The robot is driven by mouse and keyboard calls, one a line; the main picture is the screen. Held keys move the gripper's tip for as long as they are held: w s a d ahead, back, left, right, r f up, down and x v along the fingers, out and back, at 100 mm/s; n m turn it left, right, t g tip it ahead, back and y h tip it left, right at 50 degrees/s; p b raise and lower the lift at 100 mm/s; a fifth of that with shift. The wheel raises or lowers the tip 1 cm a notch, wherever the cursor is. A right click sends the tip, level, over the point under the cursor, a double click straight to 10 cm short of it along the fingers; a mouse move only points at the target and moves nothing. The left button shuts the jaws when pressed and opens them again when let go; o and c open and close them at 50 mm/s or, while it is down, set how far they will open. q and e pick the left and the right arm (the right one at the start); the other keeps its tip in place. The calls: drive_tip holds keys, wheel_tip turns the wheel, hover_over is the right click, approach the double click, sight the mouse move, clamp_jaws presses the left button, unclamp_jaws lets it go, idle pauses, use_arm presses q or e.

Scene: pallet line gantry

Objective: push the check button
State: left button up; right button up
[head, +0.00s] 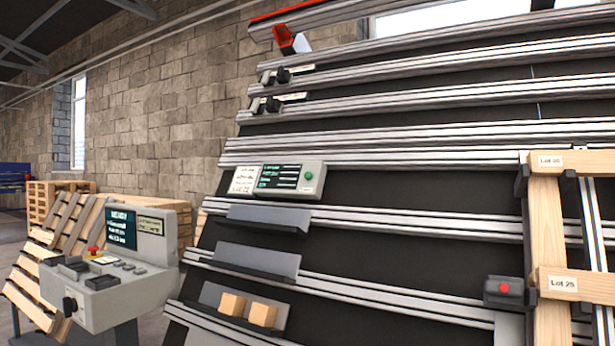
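A grey panel box (276,180) with a dark screen and a white label sits on the slanted gantry rails. A round green button (309,175) is at its right end. A dark box with a red button (504,288) is at the lower right, beside the wooden frame. A control console (118,268) at the left has a screen, several small grey keys and a red mushroom button (94,251). No readable marking shows which one is the check button. Neither of my grippers is in view.
Grey shelves (268,219) stick out below the panel box; the lowest holds two wooden blocks (262,315). A wooden frame (548,230) with lot labels stands at the right. Pallets (60,235) lean behind the console. Black clamps (280,76) sit on the upper rails.

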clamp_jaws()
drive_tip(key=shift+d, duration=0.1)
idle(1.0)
